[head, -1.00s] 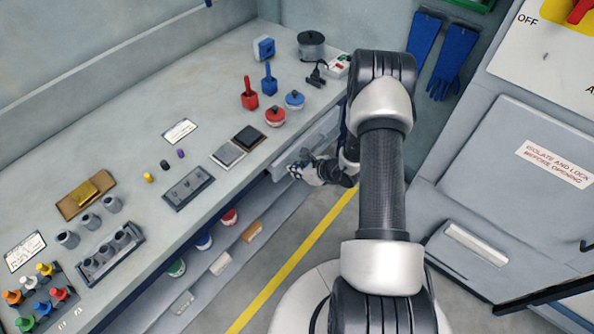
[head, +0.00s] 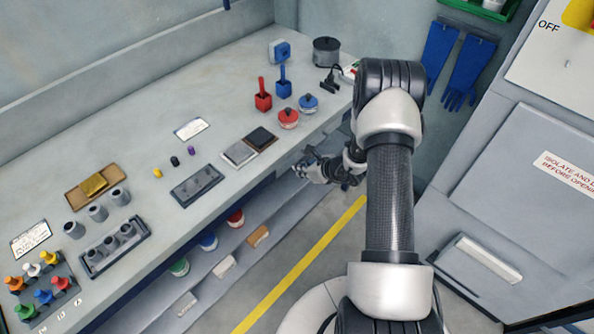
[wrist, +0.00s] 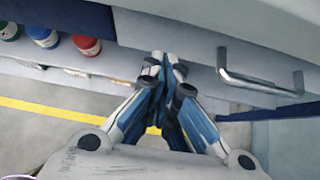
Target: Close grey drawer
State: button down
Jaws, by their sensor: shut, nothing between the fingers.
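The grey drawer (wrist: 199,45) fills the upper part of the wrist view, with its metal bar handle (wrist: 262,87) to the right of my fingers. In the head view the drawer (head: 328,140) is under the bench's front edge, partly hidden by my arm; how far out it stands is hard to tell. My gripper (wrist: 164,62) is shut and empty. Its tips are at the lower part of the drawer front, left of the handle; whether they touch it I cannot tell. In the head view my gripper (head: 299,170) is just in front of the bench.
The bench top (head: 150,152) holds pots, trays and colored pegs. A shelf (head: 213,287) below it carries several colored jars and small boxes. A grey cabinet (head: 530,190) stands at the right. Floor with a yellow line (head: 300,268) is clear between them.

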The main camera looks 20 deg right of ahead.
jog(key=p+v, duration=0.2)
jog(key=v, duration=0.9)
jog(key=shift+s+f+p, duration=0.35)
jog(key=shift+s, duration=0.1)
jog(key=shift+d, duration=0.1)
jog(key=a+r+n+g+y, duration=0.1)
jog(key=a+r+n+y, duration=0.2)
jog(key=a+r+n, duration=0.95)
jog(key=s+a+r+n+g, duration=0.3)
jog(key=s+a+r+n, duration=0.3)
jog(key=r, duration=0.6)
jog(key=s+r+n+h, duration=0.3)
jog(key=s+n, duration=0.3)
jog(key=s, duration=0.3)
jog(key=s+d+r+n+h, duration=0.1)
jog(key=s+r+n+h, duration=0.2)
jog(key=s, duration=0.7)
notch_tip(320, 180, up, 3)
jog(key=n, duration=0.4)
jog(key=shift+s+h, duration=0.3)
jog(key=shift+h, duration=0.1)
jog(key=shift+d+f, duration=0.1)
jog(key=shift+d, duration=0.05)
